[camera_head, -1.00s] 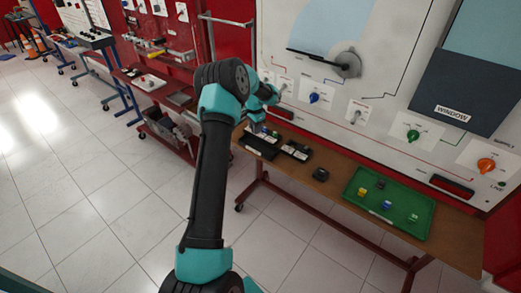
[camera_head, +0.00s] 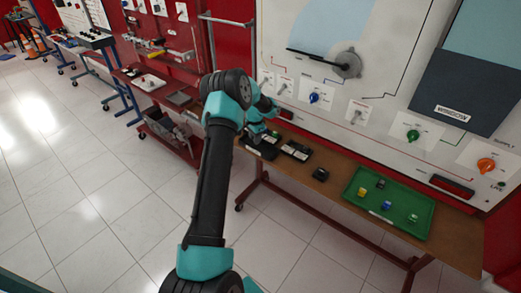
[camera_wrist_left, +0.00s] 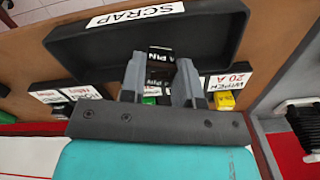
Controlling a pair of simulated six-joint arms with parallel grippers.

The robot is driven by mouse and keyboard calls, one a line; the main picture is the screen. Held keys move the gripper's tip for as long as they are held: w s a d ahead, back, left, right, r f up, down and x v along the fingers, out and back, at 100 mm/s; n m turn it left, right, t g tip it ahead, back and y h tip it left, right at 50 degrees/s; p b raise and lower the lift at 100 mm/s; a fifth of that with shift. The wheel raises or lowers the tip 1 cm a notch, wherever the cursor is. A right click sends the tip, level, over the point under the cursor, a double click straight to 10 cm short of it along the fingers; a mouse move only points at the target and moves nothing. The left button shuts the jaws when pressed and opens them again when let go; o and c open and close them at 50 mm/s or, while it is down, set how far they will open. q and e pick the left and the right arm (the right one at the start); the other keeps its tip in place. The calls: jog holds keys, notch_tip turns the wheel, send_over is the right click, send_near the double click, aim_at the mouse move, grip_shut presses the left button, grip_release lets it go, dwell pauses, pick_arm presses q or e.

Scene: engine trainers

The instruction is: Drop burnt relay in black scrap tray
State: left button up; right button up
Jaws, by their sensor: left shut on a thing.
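A black scrap tray (camera_wrist_left: 215,40) with a white SCRAP label fills the upper part of the left wrist view. In the head view the tray (camera_head: 258,152) is at the left end of the bench, partly behind my left gripper (camera_head: 259,137). In the left wrist view my left gripper (camera_wrist_left: 160,73) is shut on a small black relay (camera_wrist_left: 160,57) with white lettering, "A PIN" partly readable. The relay shows over the tray's near side; I cannot tell its height above the floor of the tray. My right gripper is not in view.
Labelled relay sockets with coloured pieces, one yellow (camera_wrist_left: 224,101), flank the fingers near the tray. A green tray (camera_head: 420,234) with several small blocks is at the bench's right. A black block (camera_head: 320,174) stands between. The upright trainer panel (camera_head: 380,120) rises behind.

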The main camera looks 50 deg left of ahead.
pick_arm(q)
jog(key=o, duration=1)
jog(key=shift+c, duration=0.2)
notch_tip(320, 180, up, 17)
jog(key=shift+r, duration=0.2)
dwell(0.5)
